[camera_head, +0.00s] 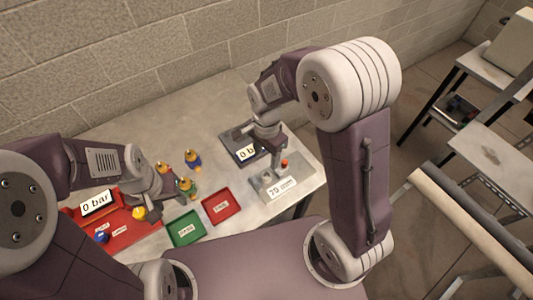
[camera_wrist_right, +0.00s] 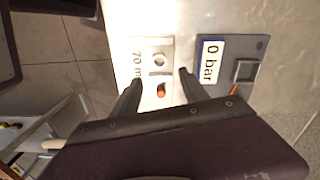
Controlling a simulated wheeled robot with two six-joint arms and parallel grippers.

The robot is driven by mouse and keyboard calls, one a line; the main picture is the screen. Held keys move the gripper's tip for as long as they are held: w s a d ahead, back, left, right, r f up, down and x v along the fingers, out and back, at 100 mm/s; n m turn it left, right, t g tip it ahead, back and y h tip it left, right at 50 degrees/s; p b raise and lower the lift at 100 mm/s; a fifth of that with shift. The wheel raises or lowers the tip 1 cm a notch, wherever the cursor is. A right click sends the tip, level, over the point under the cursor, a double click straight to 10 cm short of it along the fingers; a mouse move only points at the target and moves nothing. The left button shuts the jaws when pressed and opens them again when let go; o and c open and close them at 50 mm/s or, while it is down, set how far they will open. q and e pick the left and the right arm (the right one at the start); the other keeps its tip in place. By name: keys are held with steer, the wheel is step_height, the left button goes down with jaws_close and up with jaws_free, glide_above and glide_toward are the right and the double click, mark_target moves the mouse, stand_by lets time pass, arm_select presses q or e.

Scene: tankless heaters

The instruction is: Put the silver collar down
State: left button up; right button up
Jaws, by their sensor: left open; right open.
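A small silver ring, which looks like the silver collar (camera_wrist_right: 159,61), sits on a pale plate marked 70 mm (camera_wrist_right: 137,45). The plate also shows in the head view (camera_head: 268,188), near the table's right edge, where my right gripper partly hides it. My right gripper (camera_wrist_right: 157,86) is open above the plate, its fingers apart on either side, with nothing held between them. An orange-red knob (camera_wrist_right: 161,91) lies between the fingers in the picture. My left gripper (camera_head: 172,198) is open over the left part of the table, near several small coloured pieces; its fingertips are hard to make out.
A dark gauge box reading 0 bar (camera_head: 245,153) stands behind the plate. Green (camera_head: 185,229) and red (camera_head: 222,206) labelled trays lie mid-table. A red tray (camera_head: 128,234) with another 0 bar display lies left. Small yellow-topped pieces (camera_head: 193,160) stand near the left gripper. A block wall is behind.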

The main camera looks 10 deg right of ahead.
steer(key=shift+d+r, duration=0.1)
steer(key=shift+r, duration=0.45)
steer(key=s+d+n+t, duration=0.1)
steer(key=s+d+n, duration=0.6)
steer(key=n, duration=0.4)
steer(key=shift+s+f+n, duration=0.2)
steer(key=shift+s+n, duration=0.1)
steer(key=shift+s, duration=0.35)
